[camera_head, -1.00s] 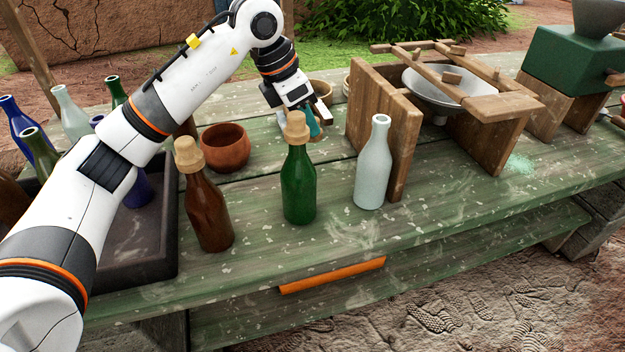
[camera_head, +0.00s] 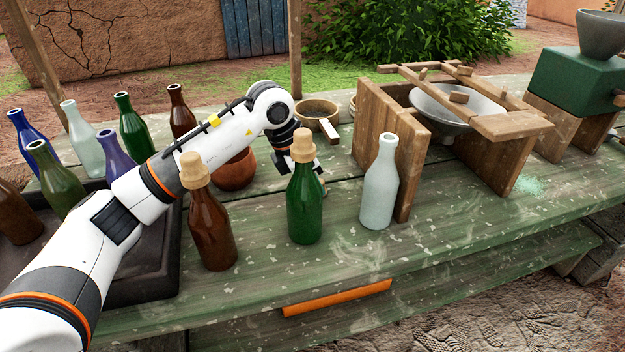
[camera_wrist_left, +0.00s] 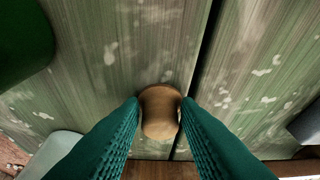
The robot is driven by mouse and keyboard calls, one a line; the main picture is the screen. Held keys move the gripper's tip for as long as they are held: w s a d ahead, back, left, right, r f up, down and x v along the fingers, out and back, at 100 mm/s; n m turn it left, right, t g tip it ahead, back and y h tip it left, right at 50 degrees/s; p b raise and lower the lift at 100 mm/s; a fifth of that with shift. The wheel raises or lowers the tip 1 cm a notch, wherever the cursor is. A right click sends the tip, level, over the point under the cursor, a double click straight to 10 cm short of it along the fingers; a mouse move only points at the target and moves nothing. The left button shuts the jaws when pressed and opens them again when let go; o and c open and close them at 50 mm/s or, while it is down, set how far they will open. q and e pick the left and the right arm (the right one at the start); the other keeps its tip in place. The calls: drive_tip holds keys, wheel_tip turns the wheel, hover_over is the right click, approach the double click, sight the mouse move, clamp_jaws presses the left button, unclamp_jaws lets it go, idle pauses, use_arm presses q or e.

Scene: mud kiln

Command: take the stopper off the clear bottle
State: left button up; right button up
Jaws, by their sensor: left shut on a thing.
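The clear bottle (camera_head: 380,182) stands upright on the green table, and its mouth is open with no stopper in it. My left gripper (camera_wrist_left: 159,108) is shut on a tan wooden stopper (camera_wrist_left: 161,118), which shows between the teal fingers in the left wrist view. In the head view the left wrist (camera_head: 292,148) is low behind the green bottle (camera_head: 305,212), to the left of the clear bottle. The green bottle hides most of the fingers and the stopper. I cannot tell whether the stopper touches the table. My right gripper is not in view.
The green bottle and a brown bottle (camera_head: 212,228) have stoppers in and stand in front of my left arm. A wooden stand (camera_head: 388,140) rises behind the clear bottle. A clay bowl (camera_head: 236,172) and a handled pan (camera_head: 318,110) are near my wrist.

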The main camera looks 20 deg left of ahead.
use_arm(q)
drive_tip(key=shift+f, duration=0.1)
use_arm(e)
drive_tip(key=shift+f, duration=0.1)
use_arm(q)
drive_tip(key=o, duration=1.1)
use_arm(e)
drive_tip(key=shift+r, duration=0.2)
use_arm(q)
drive_tip(key=p+v, duration=0.1)
drive_tip(key=v, duration=1.1)
drive_tip(key=shift+d+r, duration=0.1)
drive_tip(key=shift+r, duration=0.15)
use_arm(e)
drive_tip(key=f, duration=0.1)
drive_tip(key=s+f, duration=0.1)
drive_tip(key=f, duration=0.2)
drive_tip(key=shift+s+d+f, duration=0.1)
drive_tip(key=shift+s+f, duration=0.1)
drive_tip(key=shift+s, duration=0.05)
